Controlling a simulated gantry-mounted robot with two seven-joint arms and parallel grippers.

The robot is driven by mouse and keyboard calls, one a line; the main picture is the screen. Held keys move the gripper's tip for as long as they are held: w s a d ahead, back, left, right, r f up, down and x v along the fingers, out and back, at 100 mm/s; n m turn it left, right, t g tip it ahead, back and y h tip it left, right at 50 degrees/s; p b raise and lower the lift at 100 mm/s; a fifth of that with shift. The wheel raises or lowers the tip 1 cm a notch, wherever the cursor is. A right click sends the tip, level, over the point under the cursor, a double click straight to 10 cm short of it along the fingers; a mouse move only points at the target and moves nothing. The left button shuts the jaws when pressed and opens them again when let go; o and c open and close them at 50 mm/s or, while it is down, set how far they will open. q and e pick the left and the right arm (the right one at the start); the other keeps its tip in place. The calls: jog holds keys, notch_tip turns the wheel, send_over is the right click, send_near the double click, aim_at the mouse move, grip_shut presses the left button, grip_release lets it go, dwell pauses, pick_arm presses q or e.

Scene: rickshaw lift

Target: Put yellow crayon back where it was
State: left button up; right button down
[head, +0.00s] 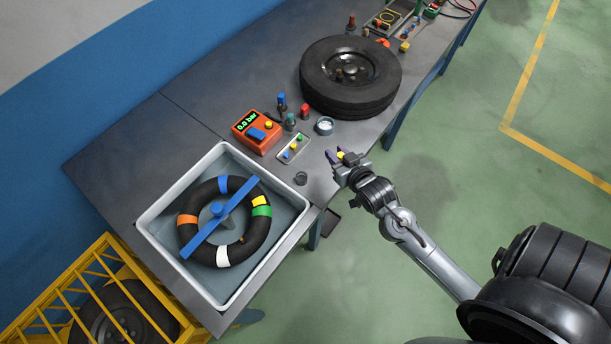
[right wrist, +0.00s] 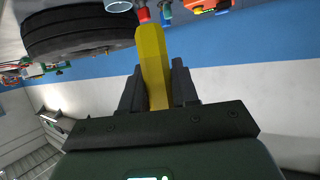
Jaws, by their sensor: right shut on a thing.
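My right gripper (head: 340,158) is at the right front edge of the workbench, shut on the yellow crayon (right wrist: 153,62). In the right wrist view the crayon is a long yellow bar standing out between the two dark fingers. In the head view only a small yellow part of it (head: 341,155) shows. A small pale tray (head: 281,157) with several coloured pieces, blue, yellow and green, lies on the bench to the left of the gripper, apart from it. My left gripper is not in view.
An orange gauge (head: 257,132) reading 0.0 bar stands left of the small tray. A large tyre (head: 350,99) lies behind the gripper. A grey basin (head: 158,222) holds an inner tube (head: 188,236). Small bottles and a round tin (head: 324,126) stand between gauge and tyre.

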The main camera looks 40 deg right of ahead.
send_over(300, 173)
notch_tip(300, 173, down, 7)
jog(key=shift+f, duration=2.05)
jog(key=shift+f, duration=0.1)
jog(key=shift+f+b, duration=0.35)
jog(key=shift+f, duration=0.15)
jog(key=c, duration=0.8)
grip_release()
jog(key=shift+c, duration=0.2)
jog(key=shift+r, duration=0.1)
